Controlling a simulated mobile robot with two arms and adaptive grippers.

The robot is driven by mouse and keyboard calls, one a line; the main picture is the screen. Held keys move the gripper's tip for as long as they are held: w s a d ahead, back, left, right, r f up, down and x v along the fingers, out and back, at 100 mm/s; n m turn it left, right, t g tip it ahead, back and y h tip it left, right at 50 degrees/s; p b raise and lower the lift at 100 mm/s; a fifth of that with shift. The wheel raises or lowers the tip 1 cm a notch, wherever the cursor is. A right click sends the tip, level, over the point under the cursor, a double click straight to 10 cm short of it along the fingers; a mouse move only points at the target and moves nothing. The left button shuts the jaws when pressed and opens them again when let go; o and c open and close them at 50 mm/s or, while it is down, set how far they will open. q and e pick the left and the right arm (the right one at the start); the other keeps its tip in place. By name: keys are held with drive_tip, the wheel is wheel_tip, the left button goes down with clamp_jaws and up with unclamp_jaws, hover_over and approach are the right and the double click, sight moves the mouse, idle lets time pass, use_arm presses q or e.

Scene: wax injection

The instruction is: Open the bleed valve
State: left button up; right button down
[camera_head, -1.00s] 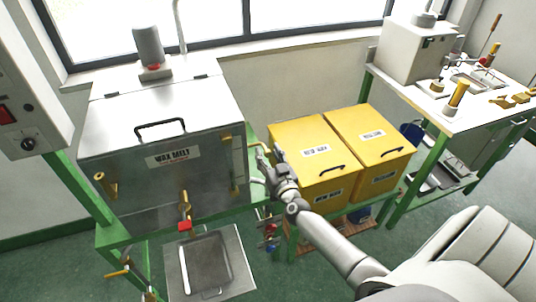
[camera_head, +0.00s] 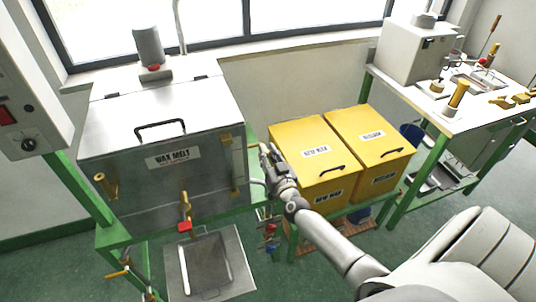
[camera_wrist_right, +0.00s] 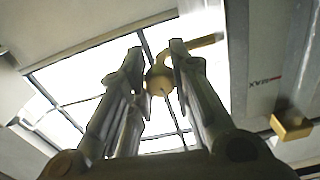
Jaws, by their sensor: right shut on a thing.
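The steel wax melt tank (camera_head: 165,150) stands at the left in the head view. A brass valve part with a rounded knob (camera_wrist_right: 158,82) and a short bar shows in the right wrist view, apparently the bleed valve at the tank's right side. My right gripper (camera_head: 266,152) is beside that side of the tank. In the wrist view its two fingers (camera_wrist_right: 155,48) stand on either side of the brass part and are shut on it. The fingers and arm largely hide the valve in the head view. My left gripper is in no view.
Two yellow bins (camera_head: 345,150) stand close to the right of my right gripper. A brass tap (camera_head: 186,208) sits at the tank's front above a tray (camera_head: 207,265). A bench (camera_head: 455,115) with tools stands at the far right. Red and blue valves (camera_head: 270,235) sit below my gripper.

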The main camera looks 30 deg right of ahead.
drive_tip(key=shift+f+m, duration=0.1)
drive_tip(key=shift+m, duration=0.6)
drive_tip(key=c, duration=1.3)
unclamp_jaws()
drive_tip(key=shift+o, duration=0.2)
drive_tip(key=shift+s, duration=0.1)
drive_tip(key=v, duration=1.2)
drive_tip(key=shift+a, duration=0.1)
